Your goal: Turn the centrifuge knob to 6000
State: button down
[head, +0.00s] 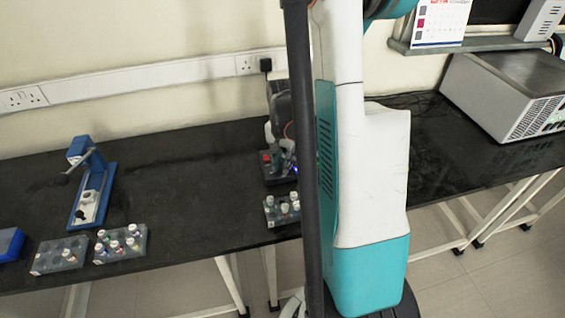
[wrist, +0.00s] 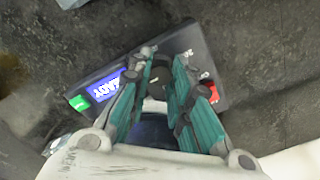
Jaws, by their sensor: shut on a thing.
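The centrifuge's dark control panel (wrist: 205,48) lies tilted across the wrist view. It has a lit blue display (wrist: 108,88), a green button (wrist: 79,103) and red buttons (wrist: 207,88). The digits on the display are too blurred to read surely. My gripper (wrist: 158,76) is over the middle of the panel, shut on the centrifuge knob. The fingers hide most of the knob, so its pointer cannot be read. In the head view the centrifuge (head: 271,178) stands on the bench, partly hidden by my arm and a dark pole.
A rack of capped vials (head: 270,212) stands in front of the centrifuge. At the left are a blue stand (head: 95,190), two more vial racks (head: 120,245) (head: 60,257) and a blue box (head: 10,243). A large grey machine (head: 500,95) is at the right. The bench between is clear.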

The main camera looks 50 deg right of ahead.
jog(key=shift+m, duration=0.4)
jog(key=c, duration=1.4)
grip_release()
notch_tip(320, 180, up, 12)
